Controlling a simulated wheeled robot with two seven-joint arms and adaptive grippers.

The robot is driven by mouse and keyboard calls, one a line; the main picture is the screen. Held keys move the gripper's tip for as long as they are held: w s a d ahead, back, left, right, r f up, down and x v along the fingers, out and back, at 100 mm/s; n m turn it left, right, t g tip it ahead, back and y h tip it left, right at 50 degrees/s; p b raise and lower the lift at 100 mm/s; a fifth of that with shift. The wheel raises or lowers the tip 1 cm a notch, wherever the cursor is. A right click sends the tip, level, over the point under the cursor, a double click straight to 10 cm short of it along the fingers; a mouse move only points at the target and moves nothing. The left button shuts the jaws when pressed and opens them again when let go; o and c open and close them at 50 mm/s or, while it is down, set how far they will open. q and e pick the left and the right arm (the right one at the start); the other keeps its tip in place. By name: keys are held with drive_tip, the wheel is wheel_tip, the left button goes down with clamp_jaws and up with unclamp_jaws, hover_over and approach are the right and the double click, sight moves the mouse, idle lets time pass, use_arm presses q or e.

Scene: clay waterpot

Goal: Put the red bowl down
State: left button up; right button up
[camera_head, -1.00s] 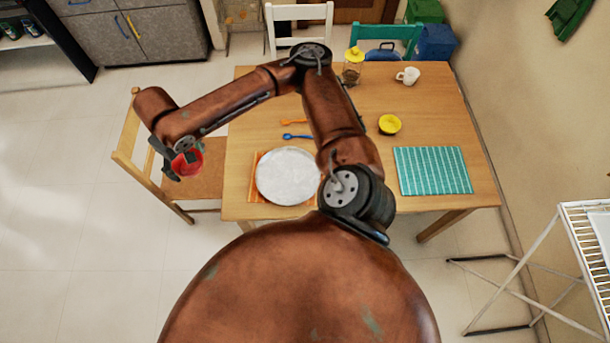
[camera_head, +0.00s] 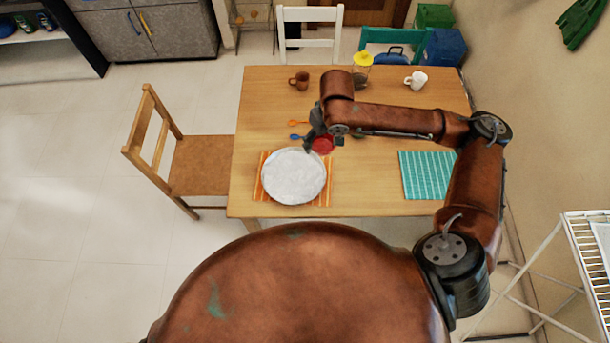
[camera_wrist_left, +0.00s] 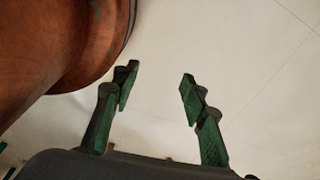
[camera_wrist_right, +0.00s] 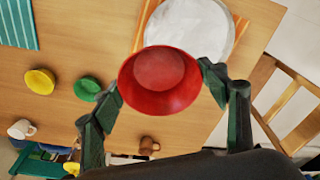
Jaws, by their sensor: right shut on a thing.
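The red bowl (camera_head: 322,145) is in my right gripper (camera_head: 325,140), above the wooden table (camera_head: 260,110) just behind and right of the white plate (camera_head: 293,177). In the right wrist view, the red bowl (camera_wrist_right: 160,82) sits between the two fingers of my right gripper (camera_wrist_right: 160,90), which are shut on its sides. Its inside looks empty. I cannot tell its exact height over the table. My left gripper (camera_wrist_left: 158,85) shows only in the left wrist view, open and empty above the pale floor.
The plate lies on an orange striped mat (camera_head: 262,190). Yellow (camera_wrist_right: 39,82) and green (camera_wrist_right: 88,88) bowls show in the right wrist view.

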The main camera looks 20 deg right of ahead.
drive_tip(key=s+d+f+n+y+p, duration=0.1)
drive_tip(key=s+d+f+n+p, duration=0.1)
drive_tip(key=s+f+n+p, duration=0.75)
drive_tip(key=n+g+b, duration=0.1)
drive_tip(key=n+b, duration=0.1)
hover_over(304, 188)
drive_tip(key=f, duration=0.7)
drive_tip(key=s+f, duration=0.1)
drive_tip(key=f, duration=0.3)
drive_tip(key=shift+d, duration=0.4)
drive_tip(key=shift+w+a+f, duration=0.25)
drive_tip(key=shift+w+f, duration=0.1)
drive_tip(key=shift+f, duration=1.6)
drive_tip(key=shift+f, duration=0.1)
drive_tip(key=o, duration=0.9)
